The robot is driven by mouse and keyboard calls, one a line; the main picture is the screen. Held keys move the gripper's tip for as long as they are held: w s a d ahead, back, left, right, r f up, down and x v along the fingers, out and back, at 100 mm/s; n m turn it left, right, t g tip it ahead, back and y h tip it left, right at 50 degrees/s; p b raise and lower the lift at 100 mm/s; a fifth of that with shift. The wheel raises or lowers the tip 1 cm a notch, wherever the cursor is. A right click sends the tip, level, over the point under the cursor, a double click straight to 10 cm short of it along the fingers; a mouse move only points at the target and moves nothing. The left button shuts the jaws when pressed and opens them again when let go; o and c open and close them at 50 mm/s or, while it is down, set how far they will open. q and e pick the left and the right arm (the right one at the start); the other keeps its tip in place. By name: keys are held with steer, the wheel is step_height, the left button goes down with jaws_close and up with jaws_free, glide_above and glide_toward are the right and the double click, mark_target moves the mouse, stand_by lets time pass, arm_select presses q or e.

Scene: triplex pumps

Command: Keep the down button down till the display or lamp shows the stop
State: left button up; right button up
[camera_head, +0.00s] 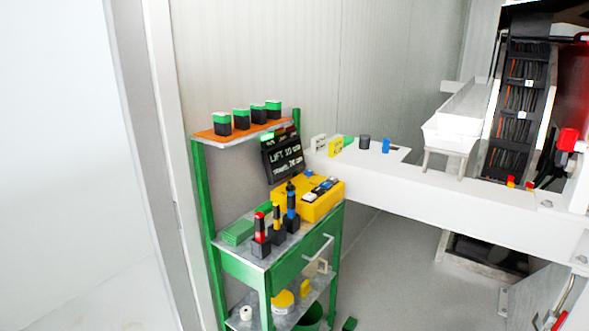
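A yellow box (312,203), apparently the control box, sits on the cart top in front of the display. It has dark and white parts and a small blue patch on top. I cannot tell which part is the down button or whether it is pressed. Neither of my grippers shows in this view.
The green cart (290,258) has an orange upper shelf (245,131) with several green-and-black blocks. Red, yellow and blue-marked tools (276,225) stand upright left of the yellow box. A white beam-like surface (450,190) extends right. Grey floor (395,280) is open right of the cart.

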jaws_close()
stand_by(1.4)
